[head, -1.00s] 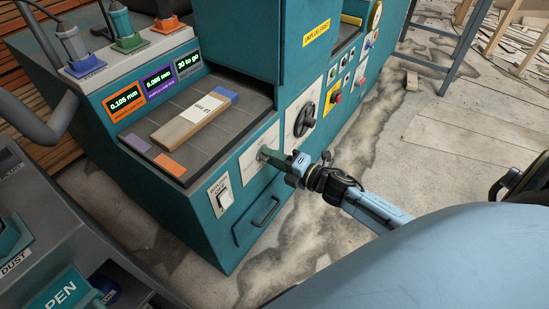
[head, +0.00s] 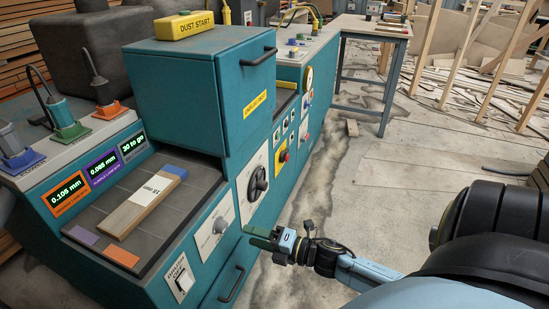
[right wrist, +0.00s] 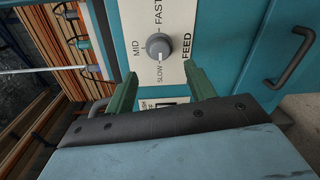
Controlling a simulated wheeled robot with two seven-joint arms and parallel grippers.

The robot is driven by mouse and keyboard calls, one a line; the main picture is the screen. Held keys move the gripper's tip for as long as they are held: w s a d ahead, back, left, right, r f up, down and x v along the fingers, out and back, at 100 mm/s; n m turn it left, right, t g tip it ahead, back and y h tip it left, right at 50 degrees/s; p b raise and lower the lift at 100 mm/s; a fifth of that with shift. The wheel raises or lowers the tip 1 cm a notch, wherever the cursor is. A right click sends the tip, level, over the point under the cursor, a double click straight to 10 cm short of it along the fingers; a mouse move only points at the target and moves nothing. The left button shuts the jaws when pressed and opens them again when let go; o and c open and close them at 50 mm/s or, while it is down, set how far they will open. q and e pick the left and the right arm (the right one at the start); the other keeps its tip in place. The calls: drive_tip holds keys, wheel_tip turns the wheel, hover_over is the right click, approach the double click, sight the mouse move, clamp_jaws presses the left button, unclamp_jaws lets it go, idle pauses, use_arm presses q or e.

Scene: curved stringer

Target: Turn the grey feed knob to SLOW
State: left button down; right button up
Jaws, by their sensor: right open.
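The grey feed knob (head: 219,225) is on a white plate on the teal machine's front. A pale mark on the knob's lower side appears to point toward SLOW. My right gripper (head: 254,237) is just right of the plate in the head view, apart from the knob. Its green fingers are spread and empty in the right wrist view (right wrist: 160,84), below the knob. My left gripper is not in view.
A white switch (head: 181,279) is at lower left, and a drawer handle (head: 232,284) is below. A wooden board (head: 145,203) lies on the machine bed. Open floor lies to the right.

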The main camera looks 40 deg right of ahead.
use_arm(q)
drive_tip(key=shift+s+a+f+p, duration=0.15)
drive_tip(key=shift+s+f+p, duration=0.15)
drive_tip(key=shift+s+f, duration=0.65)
use_arm(e)
drive_tip(key=v, duration=0.5)
drive_tip(key=shift+s+d, duration=0.15)
drive_tip(key=shift+s, duration=0.25)
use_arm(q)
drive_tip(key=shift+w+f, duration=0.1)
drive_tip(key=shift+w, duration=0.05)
